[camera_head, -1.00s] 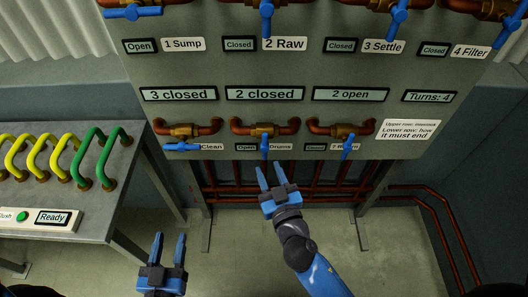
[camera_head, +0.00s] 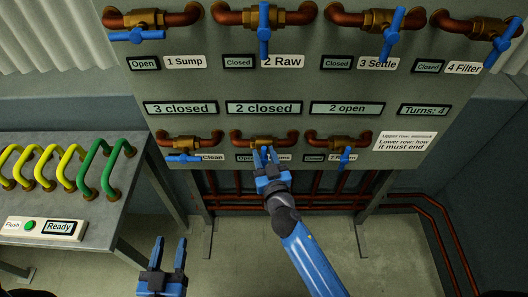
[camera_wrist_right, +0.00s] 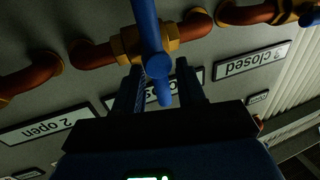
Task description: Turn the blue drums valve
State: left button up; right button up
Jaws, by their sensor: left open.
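The drums valve (camera_head: 264,141) is the middle one in the lower row of the panel, with a brass body on a copper pipe. Its blue handle is mostly hidden by my right gripper (camera_head: 264,152) in the head view. In the right wrist view the blue handle (camera_wrist_right: 150,35) comes down between the two fingers (camera_wrist_right: 160,80), with a gap on each side, so the gripper is open around it. The Drums label is partly covered. My left gripper (camera_head: 169,243) is open and empty, low in front of the panel.
The clean valve (camera_head: 190,141) and another lower-row valve (camera_head: 342,142) stand close on either side. Upper valves carry blue handles. A table with yellow and green handles (camera_head: 93,165) and a Flush button box (camera_head: 42,228) is at left.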

jog(key=shift+w+a, duration=0.1)
jog(key=shift+w, duration=0.25)
grip_shut()
